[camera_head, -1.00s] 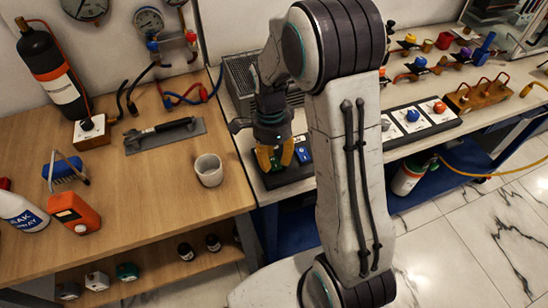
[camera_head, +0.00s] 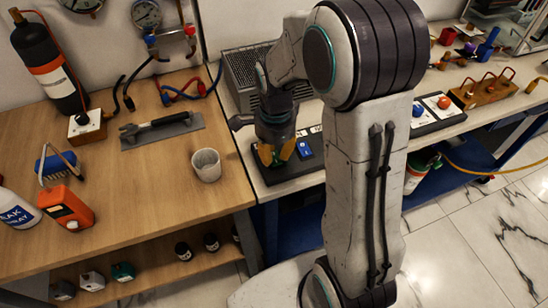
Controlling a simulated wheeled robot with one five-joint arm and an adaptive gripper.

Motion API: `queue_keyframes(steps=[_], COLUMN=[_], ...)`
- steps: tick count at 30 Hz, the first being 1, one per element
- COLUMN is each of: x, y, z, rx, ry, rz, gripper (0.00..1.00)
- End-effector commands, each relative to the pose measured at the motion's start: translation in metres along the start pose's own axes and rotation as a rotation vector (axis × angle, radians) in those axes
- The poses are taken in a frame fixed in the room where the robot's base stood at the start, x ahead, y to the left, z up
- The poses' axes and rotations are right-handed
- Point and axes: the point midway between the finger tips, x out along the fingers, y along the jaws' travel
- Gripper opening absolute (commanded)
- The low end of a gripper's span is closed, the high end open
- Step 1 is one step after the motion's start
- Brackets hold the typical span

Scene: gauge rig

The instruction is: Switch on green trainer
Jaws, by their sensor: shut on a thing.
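My gripper (camera_head: 275,156), with yellow-orange fingers, points down over the left part of a black board (camera_head: 302,168) on the right bench. Its fingers are closed together on something that they mostly hide; I cannot make out what it is. A blue part with white marks (camera_head: 303,143) sits on the board just right of the fingers. No green trainer can be picked out for certain. My arm hides the middle of the board row. Past the arm, white plates with a blue knob (camera_head: 417,110) and a red-orange knob (camera_head: 444,103) show.
A white cup (camera_head: 206,166) stands on the wooden bench (camera_head: 150,200), left of my gripper. A grey grille box (camera_head: 240,75) stands behind it. A wooden block with red hooks (camera_head: 485,92) is at the right. A gap separates the benches.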

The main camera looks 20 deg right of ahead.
Motion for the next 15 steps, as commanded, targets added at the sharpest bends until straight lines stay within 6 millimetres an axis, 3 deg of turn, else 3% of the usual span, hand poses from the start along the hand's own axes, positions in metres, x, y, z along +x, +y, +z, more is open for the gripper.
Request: queue_keyframes(steps=[1, 15], x=[0.0102, 0.0058], y=[0.0077, 0.0089], z=[0.0000, 0.0000], rx=[0.000, 0.000], ry=[0.000, 0.000], rz=[-0.005, -0.079], gripper=[0.00, 0.00])
